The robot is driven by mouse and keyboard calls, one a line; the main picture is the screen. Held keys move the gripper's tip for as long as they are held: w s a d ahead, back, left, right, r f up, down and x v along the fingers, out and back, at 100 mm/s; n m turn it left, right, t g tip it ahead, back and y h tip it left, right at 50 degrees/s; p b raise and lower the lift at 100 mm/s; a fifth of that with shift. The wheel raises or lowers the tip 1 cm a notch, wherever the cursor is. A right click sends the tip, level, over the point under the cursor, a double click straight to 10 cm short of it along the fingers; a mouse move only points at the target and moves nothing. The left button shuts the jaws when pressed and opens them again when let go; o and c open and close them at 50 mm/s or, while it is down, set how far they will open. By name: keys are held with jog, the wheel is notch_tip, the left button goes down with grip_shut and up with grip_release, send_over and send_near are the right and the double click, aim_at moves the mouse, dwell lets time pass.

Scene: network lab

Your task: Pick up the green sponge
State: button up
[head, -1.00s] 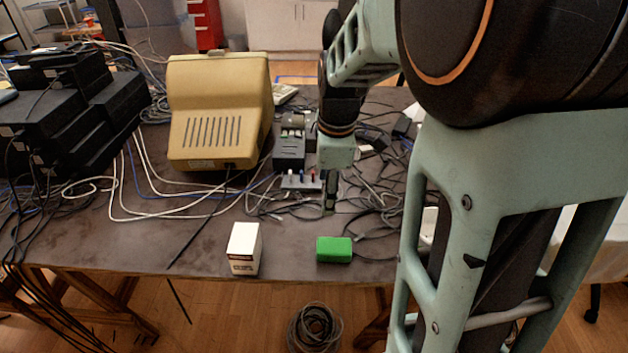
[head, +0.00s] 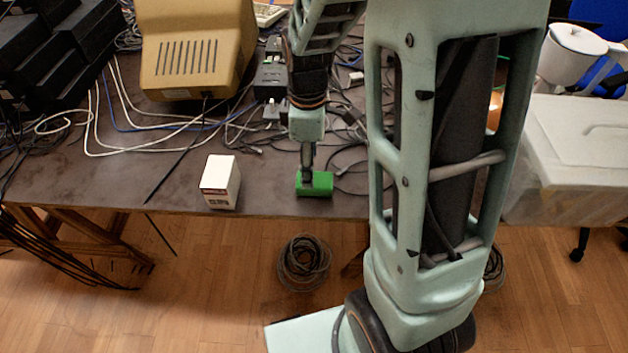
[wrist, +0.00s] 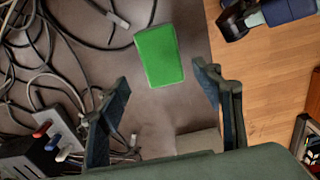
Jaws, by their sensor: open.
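The green sponge (head: 318,184) lies on the dark table near its front edge. In the wrist view the sponge (wrist: 160,55) lies whole in sight, a little beyond the fingertips and between their lines. My gripper (head: 307,178) is over the sponge in the head view and hides part of its left side. In the wrist view my gripper (wrist: 163,84) is open, with one finger on each side and nothing between them. I cannot tell the exact height of the fingertips above the sponge.
A white box (head: 220,182) stands left of the sponge at the table edge. Cables (head: 345,165) and a black device (head: 270,80) lie behind. A beige monitor (head: 195,50) stands at the back left. The table (head: 120,185) ends just in front of the sponge.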

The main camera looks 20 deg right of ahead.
jog(key=f, duration=0.2)
jog(key=f+b, duration=0.1)
jog(key=f, duration=0.2)
jog(key=shift+s+f, duration=0.2)
jog(key=shift+f, duration=0.05)
jog(key=shift+c, duration=0.6)
jog(key=c, duration=0.9)
jog(key=shift+c, duration=0.2)
jog(key=shift+r, duration=0.1)
